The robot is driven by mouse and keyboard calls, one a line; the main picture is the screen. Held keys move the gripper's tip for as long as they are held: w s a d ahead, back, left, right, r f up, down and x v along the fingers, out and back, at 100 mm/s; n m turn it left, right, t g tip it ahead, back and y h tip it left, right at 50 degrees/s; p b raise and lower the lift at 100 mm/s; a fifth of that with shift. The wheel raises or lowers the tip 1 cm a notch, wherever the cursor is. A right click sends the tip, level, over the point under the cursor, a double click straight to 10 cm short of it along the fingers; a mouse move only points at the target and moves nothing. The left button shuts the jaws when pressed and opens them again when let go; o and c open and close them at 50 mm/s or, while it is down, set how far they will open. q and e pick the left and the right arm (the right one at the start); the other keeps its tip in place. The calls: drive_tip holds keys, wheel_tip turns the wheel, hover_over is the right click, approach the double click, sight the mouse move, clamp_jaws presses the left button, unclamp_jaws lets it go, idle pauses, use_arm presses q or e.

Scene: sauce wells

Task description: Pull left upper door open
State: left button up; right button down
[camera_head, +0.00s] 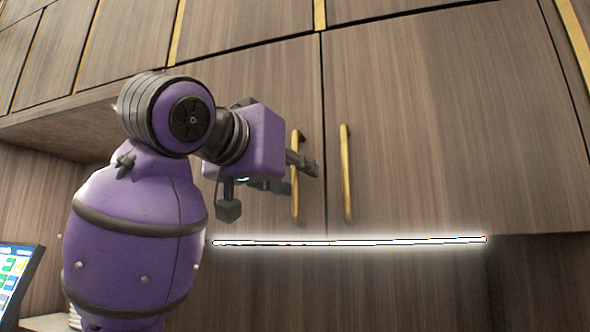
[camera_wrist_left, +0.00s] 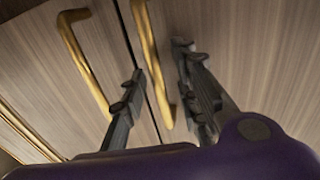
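The left upper door (camera_head: 270,90) is a brown wood-grain panel, flush with the right upper door (camera_head: 430,120), so it looks closed. Its upright gold handle (camera_head: 295,205) is near the seam between the doors. My left gripper (camera_head: 297,176) is at this handle, with its dark fingers apart. In the left wrist view, the handle (camera_wrist_left: 152,60) shows between the spread fingers of the left gripper (camera_wrist_left: 156,66). Whether a finger touches it I cannot tell. My right gripper is not in view.
The right door's gold handle (camera_head: 346,175) stands close beside the left one and also shows in the left wrist view (camera_wrist_left: 82,62). A lit strip (camera_head: 350,242) runs under the doors. A screen (camera_head: 18,282) is at the lower left.

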use_arm(q)
drive_tip(key=shift+d, duration=0.1)
clamp_jaws()
idle(0.4)
